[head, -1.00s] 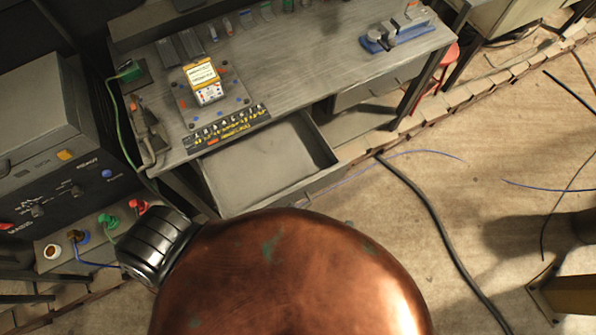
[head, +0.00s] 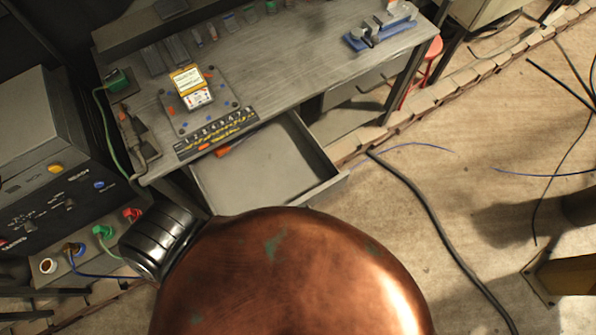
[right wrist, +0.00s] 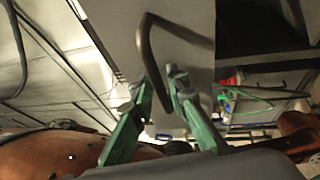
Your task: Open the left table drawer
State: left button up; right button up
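The left table drawer (head: 270,165) is pulled out from under the workbench, and its grey inside shows in the head view. An orange-handled tool (head: 232,147) lies at its back left. The drawer's front is hidden behind my copper-coloured body. In the right wrist view, a dark bent bar handle (right wrist: 180,30) stands out from a grey drawer front (right wrist: 105,30). My right gripper (right wrist: 159,82) has its green fingers on both sides of the handle bar, close together and seemingly shut on it. My left gripper is in neither view.
The workbench (head: 290,60) carries a component board (head: 200,95) and a blue-based vise (head: 380,35). A control box (head: 55,190) stands at the left. A red stool (head: 430,55) is by the bench's right leg. Cables (head: 430,215) cross the open floor at right.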

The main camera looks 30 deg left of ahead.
jog(key=shift+o, duration=1.1)
jog(key=s+d+f, duration=0.1)
jog(key=d+f, duration=0.1)
jog(key=d, duration=0.9)
jog(key=shift+d, duration=0.4)
jog(key=shift+s, duration=0.1)
